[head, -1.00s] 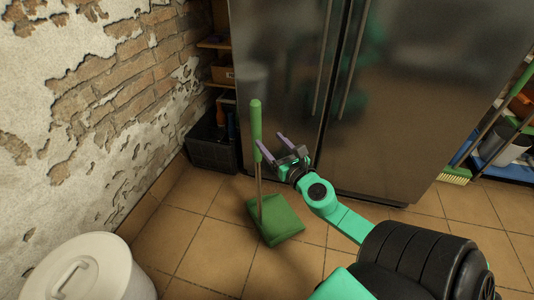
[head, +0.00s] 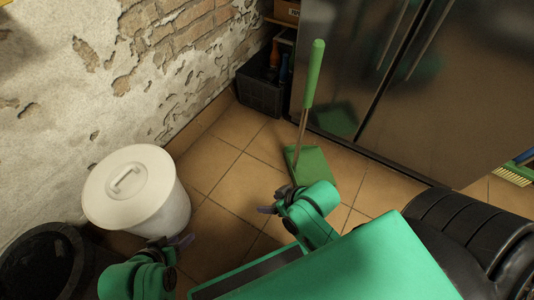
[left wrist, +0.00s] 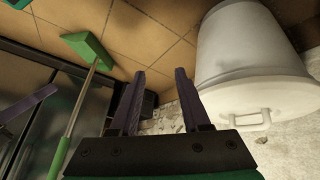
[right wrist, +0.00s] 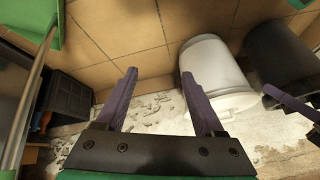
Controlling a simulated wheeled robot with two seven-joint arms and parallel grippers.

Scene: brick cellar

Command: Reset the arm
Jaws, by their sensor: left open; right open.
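My left gripper (head: 178,243) is low in the head view, just below the white bin. In the left wrist view its two purple fingers (left wrist: 158,103) are spread with nothing between them. My right gripper (head: 270,204) is near the middle of the head view, in front of the green dustpan. In the right wrist view its fingers (right wrist: 163,102) are spread and empty. Both grippers are apart from the things around them.
A white lidded bin (head: 165,212) stands by the peeling wall, beside a dark bin (head: 45,262). A green long-handled dustpan (head: 318,165) stands upright before the metal fridge (head: 450,110). A black crate (head: 258,92) is in the corner. Tiled floor (head: 215,165) between is clear.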

